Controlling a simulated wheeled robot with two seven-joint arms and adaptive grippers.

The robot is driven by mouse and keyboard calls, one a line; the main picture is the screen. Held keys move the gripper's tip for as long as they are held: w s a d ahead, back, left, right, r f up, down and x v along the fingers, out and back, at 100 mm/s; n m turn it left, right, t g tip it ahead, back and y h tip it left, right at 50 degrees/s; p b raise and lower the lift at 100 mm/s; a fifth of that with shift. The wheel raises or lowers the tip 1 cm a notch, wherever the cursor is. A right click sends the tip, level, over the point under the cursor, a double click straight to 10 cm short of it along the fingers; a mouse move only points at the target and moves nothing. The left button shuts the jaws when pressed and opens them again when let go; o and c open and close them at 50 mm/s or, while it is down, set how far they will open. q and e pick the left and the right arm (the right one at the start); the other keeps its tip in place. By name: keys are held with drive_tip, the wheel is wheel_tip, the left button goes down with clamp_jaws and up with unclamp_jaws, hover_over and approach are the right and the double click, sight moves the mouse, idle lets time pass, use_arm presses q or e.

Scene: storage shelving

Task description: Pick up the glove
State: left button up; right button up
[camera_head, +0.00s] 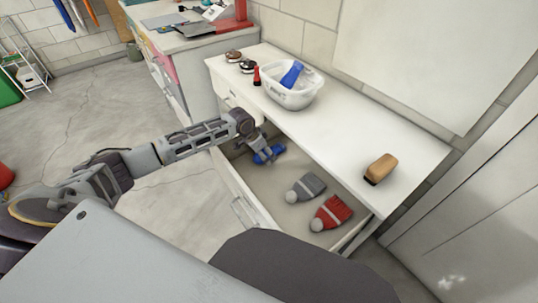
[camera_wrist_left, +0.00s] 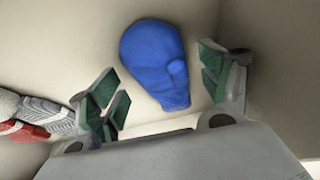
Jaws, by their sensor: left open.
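A blue glove (camera_head: 268,155) lies in the open drawer (camera_head: 236,183), near its far left end. In the left wrist view the blue glove (camera_wrist_left: 155,62) lies on the drawer floor between the green-padded fingers. My left gripper (camera_head: 262,150) reaches down into the drawer at the glove and partly hides it. In the left wrist view my left gripper (camera_wrist_left: 165,88) is open, with a finger on either side of the glove and gaps to it. I cannot tell whether the fingers touch the drawer floor. My right gripper is not in view.
On the white top (camera_head: 340,133) stand a white basin (camera_head: 290,92) with a blue item and a brush (camera_head: 380,168). The drawer walls are close around my left gripper.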

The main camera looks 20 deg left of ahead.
use_arm(q)
drive_tip(key=shift+f, duration=0.25)
idle(0.3)
drive_tip(key=c, duration=1.1)
